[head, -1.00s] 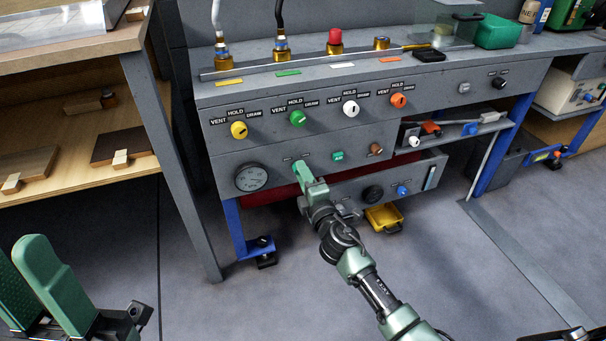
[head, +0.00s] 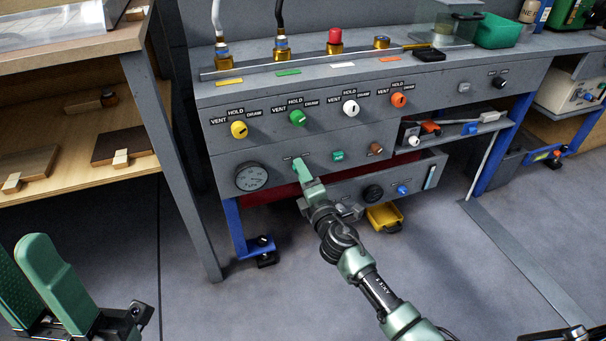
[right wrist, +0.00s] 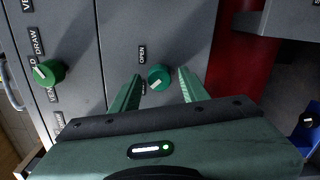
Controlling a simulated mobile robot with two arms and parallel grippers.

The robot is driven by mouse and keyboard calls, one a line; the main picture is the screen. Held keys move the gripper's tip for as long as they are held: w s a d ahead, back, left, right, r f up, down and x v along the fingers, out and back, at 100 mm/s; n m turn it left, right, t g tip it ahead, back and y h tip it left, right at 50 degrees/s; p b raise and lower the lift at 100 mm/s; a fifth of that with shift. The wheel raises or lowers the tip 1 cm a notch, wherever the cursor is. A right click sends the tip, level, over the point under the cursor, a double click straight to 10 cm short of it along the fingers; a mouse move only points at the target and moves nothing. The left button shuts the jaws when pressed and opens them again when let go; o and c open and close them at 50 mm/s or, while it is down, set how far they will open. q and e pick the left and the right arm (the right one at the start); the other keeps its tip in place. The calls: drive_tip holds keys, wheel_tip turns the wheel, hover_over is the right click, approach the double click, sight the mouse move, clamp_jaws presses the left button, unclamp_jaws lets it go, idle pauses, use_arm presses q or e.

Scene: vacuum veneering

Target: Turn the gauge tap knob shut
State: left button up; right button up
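The gauge tap knob (right wrist: 160,77) is a small round green knob on the grey front panel. In the right wrist view it sits between the fingers of my right gripper (right wrist: 160,85), with a gap on each side. A label reading OPEN stands beside it; a second label is mostly covered by a finger. In the head view my right gripper (head: 303,174) is at the panel and hides the knob. The round gauge (head: 252,177) is just left of it. My left gripper (head: 38,280) is at the lower left, empty, its fingers apart.
Yellow, green, white and orange valve knobs (head: 298,118) line the panel above.

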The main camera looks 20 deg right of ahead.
idle(0.3)
drive_tip(key=s+p, duration=0.1)
drive_tip(key=s, duration=0.6)
drive_tip(key=shift+s+d, duration=0.15)
drive_tip(key=shift+s, duration=0.25)
